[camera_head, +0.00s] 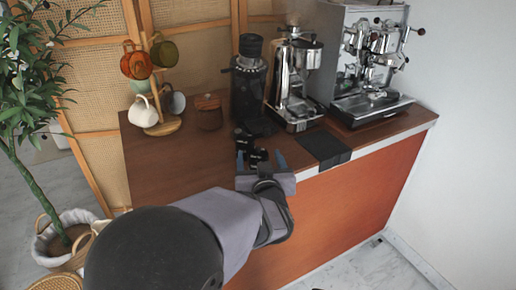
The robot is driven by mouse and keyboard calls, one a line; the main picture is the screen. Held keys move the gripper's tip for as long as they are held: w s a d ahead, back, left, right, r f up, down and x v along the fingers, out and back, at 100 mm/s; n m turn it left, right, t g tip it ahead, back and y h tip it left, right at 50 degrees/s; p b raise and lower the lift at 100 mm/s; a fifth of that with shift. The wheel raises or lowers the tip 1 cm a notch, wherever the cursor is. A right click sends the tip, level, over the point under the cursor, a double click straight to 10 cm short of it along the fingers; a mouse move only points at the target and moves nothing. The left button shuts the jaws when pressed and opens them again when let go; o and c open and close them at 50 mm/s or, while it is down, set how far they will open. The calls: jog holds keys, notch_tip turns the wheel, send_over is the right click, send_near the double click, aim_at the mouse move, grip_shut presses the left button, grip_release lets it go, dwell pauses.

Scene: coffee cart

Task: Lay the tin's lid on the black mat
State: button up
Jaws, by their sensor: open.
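The tin (209,120) is a small reddish-brown canister standing on the wooden counter, left of the black grinder. Its lid (207,102), with a small knob, appears to sit on top of it. The black mat (323,146) lies at the counter's front edge, below the chrome grinder, and folds down over that edge. My gripper (261,160) is open, with its bluish fingertips apart, over the front of the counter. It is right of and nearer than the tin, and left of the mat. Nothing shows held in it.
Small black items (250,146) are just beyond my gripper. A black grinder (249,85), a chrome grinder (297,80) and an espresso machine (370,75) line the back. A mug tree (162,126) with several cups stands left of the tin. The counter's left front (165,170) is clear.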

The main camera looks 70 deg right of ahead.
aim_at(258, 151)
jog(key=shift+w+d+f+p, duration=0.2)
jog(key=shift+d+p, duration=0.15)
jog(key=shift+d, duration=0.15)
jog(key=shift+x, duration=1.05)
jog(key=shift+c, duration=0.4)
jog(key=c, duration=1.1)
jog(key=shift+c, duration=0.3)
jog(key=shift+r, duration=0.15)
notch_tip(258, 151, up, 10)
jog(key=p, duration=0.2)
jog(key=shift+p, duration=0.4)
